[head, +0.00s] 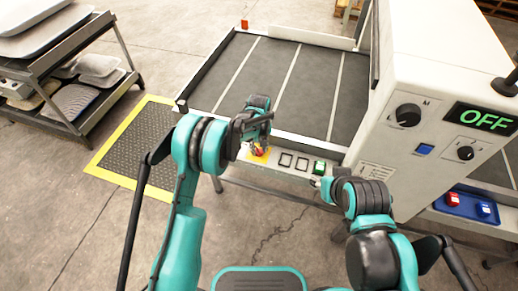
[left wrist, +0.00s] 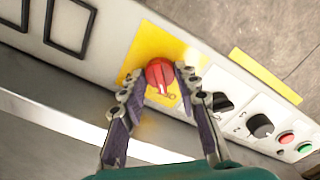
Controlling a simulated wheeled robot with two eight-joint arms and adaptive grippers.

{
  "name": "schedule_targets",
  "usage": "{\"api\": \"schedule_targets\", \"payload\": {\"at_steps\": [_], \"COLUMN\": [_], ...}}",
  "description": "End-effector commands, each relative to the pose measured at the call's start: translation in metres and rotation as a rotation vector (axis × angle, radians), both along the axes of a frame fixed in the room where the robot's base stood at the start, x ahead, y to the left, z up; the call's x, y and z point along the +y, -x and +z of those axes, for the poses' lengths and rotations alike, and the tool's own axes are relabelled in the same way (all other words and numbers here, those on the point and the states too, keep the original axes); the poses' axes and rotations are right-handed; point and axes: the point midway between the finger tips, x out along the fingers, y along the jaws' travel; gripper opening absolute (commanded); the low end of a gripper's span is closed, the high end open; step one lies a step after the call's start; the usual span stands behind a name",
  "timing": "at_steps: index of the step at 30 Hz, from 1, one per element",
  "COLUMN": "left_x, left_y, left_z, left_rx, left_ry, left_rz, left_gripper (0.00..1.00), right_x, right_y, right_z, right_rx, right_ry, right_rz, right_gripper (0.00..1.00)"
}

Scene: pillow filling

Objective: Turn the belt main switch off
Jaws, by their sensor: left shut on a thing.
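The belt main switch is a red rotary knob (left wrist: 159,72) on a yellow plate (left wrist: 150,43), set in a light control strip along the conveyor's front edge. My left gripper (left wrist: 158,80) has a finger on each side of the knob and is shut on it. In the head view the left gripper (head: 259,146) reaches down to the red knob (head: 260,152) and partly hides it. My right gripper (head: 317,182) is low beside the strip's right end, near a green switch (head: 319,167); its fingers are too small to read.
The grey conveyor belt (head: 290,75) lies behind the strip. A white cabinet (head: 430,70) at the right has knobs and a display reading "OFF" (head: 484,120). Black knobs (left wrist: 260,126) and red and green buttons (left wrist: 286,138) sit beside the switch. A tray rack (head: 75,125) stands left.

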Motion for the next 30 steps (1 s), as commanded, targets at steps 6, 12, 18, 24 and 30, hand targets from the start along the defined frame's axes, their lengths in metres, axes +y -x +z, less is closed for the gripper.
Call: {"api": "schedule_targets", "payload": {"at_steps": [6,12,18,24,30], "left_x": [-0.0001,-0.0001,0.0000,0.0000,0.0000], "left_y": [0.0002,0.0002,0.0001,0.0000,0.0000], "left_z": [-0.0002,-0.0001,-0.0001,-0.0002,-0.0001], "left_rx": [0.000,0.000,0.000,0.000,0.000], "left_ry": [0.000,0.000,0.000,0.000,0.000], "left_rz": [0.060,0.078,0.078,0.078,0.077], "left_gripper": [0.02,0.02,0.02,0.52,0.53], "right_x": [0.0000,0.0000,0.0000,0.0000,0.0000], "right_y": [0.0000,0.0000,0.0000,0.0000,0.0000], "right_z": [-0.0010,-0.0011,-0.0010,-0.0010,-0.0010], "right_rx": [0.000,0.000,0.000,0.000,0.000], "right_ry": [0.000,0.000,0.000,0.000,0.000], "right_rz": [0.000,0.000,0.000,0.000,0.000], "right_gripper": [0.40,0.40,0.40,0.40,0.40]}}
